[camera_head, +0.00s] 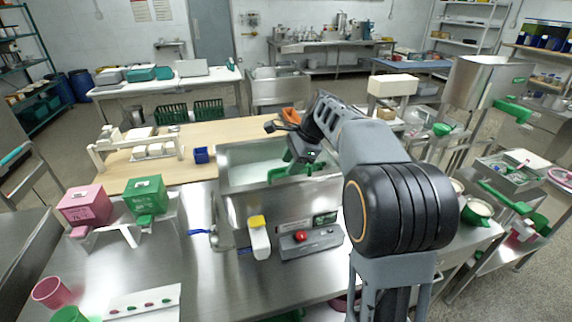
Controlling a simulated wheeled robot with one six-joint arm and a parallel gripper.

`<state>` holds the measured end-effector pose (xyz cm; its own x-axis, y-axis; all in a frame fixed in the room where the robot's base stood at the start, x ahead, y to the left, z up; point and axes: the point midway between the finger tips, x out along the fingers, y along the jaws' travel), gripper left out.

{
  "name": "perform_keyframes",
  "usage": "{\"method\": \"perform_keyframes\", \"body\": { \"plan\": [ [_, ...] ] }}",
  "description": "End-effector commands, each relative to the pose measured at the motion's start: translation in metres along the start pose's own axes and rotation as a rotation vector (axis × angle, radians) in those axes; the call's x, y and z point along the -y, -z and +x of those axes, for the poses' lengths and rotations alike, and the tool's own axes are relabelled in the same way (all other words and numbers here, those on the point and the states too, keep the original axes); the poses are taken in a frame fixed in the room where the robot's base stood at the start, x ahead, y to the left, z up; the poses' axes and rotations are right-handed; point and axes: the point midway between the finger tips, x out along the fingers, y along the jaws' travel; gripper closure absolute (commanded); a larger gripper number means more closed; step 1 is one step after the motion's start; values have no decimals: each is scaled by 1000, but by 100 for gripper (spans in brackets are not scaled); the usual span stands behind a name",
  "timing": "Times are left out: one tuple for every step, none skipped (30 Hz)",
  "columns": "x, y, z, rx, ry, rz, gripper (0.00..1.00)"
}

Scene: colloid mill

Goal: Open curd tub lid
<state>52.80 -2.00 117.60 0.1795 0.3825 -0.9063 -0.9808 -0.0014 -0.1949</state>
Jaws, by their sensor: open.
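A steel rectangular tub (232,158) stands open-topped at the centre of the bench, with a pale surface inside; I take it for the curd tub, but no label shows. A green handle-like part (290,172) lies across its right side. I cannot tell whether it belongs to a lid. My gripper (284,136) is open above the tub's right half, close over the green part. My arm comes in from the right and hides the tub's right end. Contact cannot be told.
Pink (84,204) and green (146,192) boxes stand on a white rack at left. A blue cup (201,155) is left of the tub.

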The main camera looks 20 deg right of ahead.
Motion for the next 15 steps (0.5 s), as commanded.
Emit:
{"method": "perform_keyframes", "body": {
  "plan": [
    [0,0,2,0,0,0,60],
    [0,0,4,0,0,0,60],
    [0,0,5,0,1,0,60],
    [0,0,5,0,0,0,60],
    [0,0,6,0,0,0,60],
    [0,0,6,0,0,0,60],
    [0,0,6,0,0,0,60],
    [0,0,6,0,0,0,60],
    [0,0,6,0,0,0,60],
    [0,0,6,0,0,0,60],
    [0,0,6,0,0,-1,60],
    [0,0,6,0,0,-1,60],
    [0,0,6,0,0,-1,62],
    [0,0,6,0,0,-1,65],
    [0,0,6,0,0,-1,68]
  ]
}}
